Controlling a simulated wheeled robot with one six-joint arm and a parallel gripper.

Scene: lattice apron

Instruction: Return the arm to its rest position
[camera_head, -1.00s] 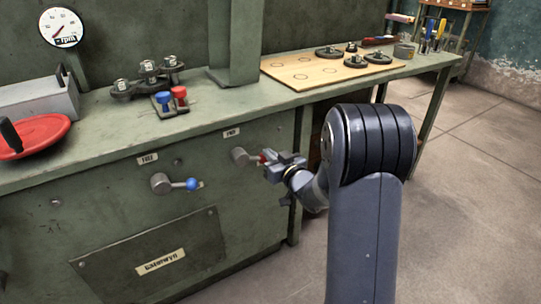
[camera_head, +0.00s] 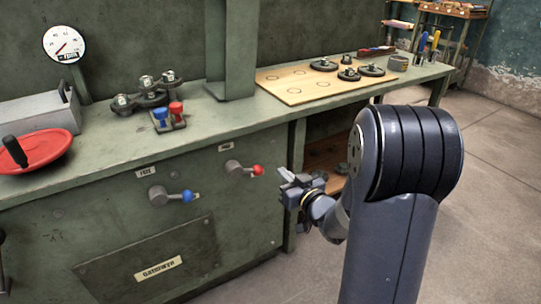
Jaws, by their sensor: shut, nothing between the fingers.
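My gripper (camera_head: 288,181) is shut and empty at the end of my folded arm (camera_head: 400,190). It is in front of the green bench, just right of the red-knobbed lever (camera_head: 246,169) and apart from it. The blue-knobbed lever (camera_head: 172,195) is farther left on the same front panel. Both levers point right. My arm's large round joint hides part of the open bay under the bench.
The green bench (camera_head: 215,120) runs across the view. Open floor (camera_head: 485,200) lies to the right.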

